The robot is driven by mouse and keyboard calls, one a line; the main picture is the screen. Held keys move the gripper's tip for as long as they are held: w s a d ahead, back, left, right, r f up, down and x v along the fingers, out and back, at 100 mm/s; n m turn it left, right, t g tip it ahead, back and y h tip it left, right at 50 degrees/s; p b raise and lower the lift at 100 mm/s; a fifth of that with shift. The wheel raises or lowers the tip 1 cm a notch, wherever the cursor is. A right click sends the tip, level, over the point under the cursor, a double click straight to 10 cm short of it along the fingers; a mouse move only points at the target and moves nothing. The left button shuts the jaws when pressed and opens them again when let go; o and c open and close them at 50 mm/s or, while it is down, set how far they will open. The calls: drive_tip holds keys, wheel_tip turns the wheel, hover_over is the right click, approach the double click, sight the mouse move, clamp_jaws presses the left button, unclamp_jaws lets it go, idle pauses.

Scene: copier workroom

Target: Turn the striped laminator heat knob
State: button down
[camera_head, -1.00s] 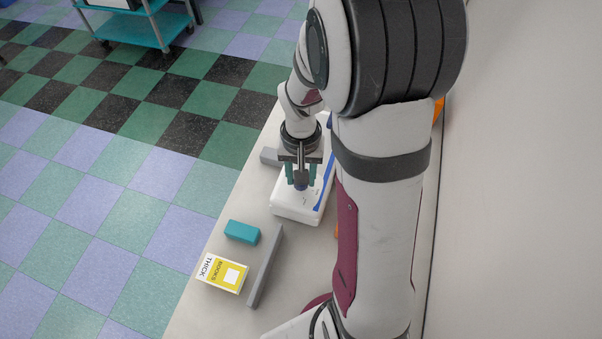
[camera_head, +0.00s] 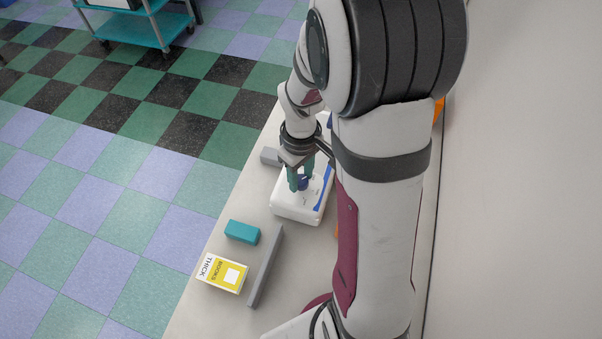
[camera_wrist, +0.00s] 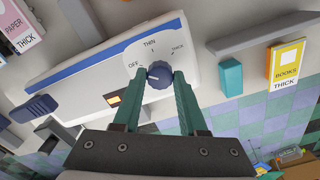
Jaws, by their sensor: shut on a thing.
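The laminator (camera_head: 290,207) is a white box with a blue stripe on the table, partly hidden by my arm; its long side shows in the wrist view (camera_wrist: 85,85). Its heat knob (camera_wrist: 158,73) is round, dark blue and ridged, on a white panel marked OFF, THIN and THICK. A pale mark shows on the knob, but I cannot tell clearly which label it faces. My gripper (camera_wrist: 161,82) has teal fingers shut on the knob, one on each side. In the head view my gripper (camera_head: 300,182) points down at the laminator's near end.
A teal block (camera_head: 242,231), a long grey bar (camera_head: 265,265) and a yellow-and-white box (camera_head: 222,273) marked BOOKS THICK lie nearer on the table. A grey block (camera_head: 269,156) sits by the laminator's left side. A PAPER THICK box (camera_wrist: 22,28) shows in the wrist view.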

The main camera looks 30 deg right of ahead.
sight(301, 179)
drive_tip(key=shift+n, duration=0.9)
drive_tip(key=shift+c, duration=2.2)
unclamp_jaws()
wheel_tip(301, 179, up, 16)
drive_tip(key=shift+f, duration=0.1)
